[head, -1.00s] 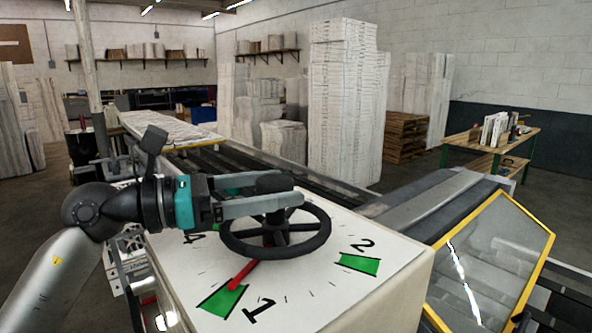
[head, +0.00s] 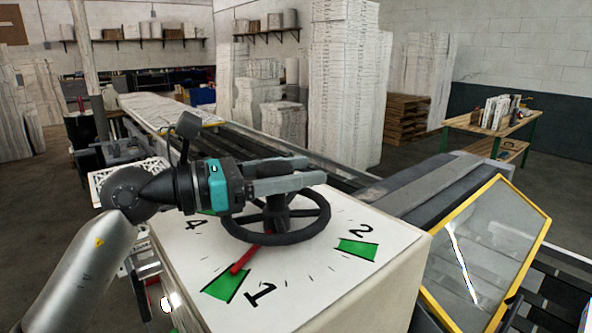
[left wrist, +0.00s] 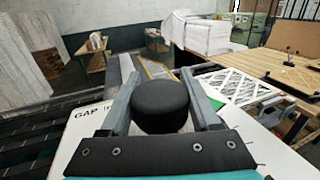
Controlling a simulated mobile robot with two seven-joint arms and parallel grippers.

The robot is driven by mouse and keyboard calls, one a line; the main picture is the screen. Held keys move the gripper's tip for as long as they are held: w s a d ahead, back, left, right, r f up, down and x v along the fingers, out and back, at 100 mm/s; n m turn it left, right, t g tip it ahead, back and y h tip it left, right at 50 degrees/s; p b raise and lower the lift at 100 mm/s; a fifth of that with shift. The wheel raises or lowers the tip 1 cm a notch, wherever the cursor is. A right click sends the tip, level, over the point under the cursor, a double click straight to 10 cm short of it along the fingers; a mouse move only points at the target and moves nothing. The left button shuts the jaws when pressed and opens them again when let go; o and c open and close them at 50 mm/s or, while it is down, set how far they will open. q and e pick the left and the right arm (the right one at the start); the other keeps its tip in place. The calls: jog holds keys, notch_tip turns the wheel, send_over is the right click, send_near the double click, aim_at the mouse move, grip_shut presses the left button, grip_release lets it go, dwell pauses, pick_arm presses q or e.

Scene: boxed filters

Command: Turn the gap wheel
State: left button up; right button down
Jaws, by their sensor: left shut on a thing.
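The gap wheel is a black spoked handwheel (head: 318,228) lying flat over a white dial top (head: 315,285) with numbers and green wedges. A red pointer (head: 242,262) sticks out from under the wheel, its tip at the green wedge (head: 222,287) beside the 1. Another green wedge (head: 357,250) lies by the 2. My left gripper (head: 308,172) reaches over the wheel from the left and is shut on its black knob. In the left wrist view the round knob (left wrist: 161,103) sits between the two fingers. In the head view the fingers mostly hide the knob. My right gripper is not in view.
A yellow-framed clear panel (head: 490,250) slants at the right of the dial box. A conveyor runs behind it. Tall white stacks (head: 343,90) and a green-legged table (head: 490,135) stand farther back.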

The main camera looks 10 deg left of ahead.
pick_arm(q)
grip_shut()
dwell(0.6)
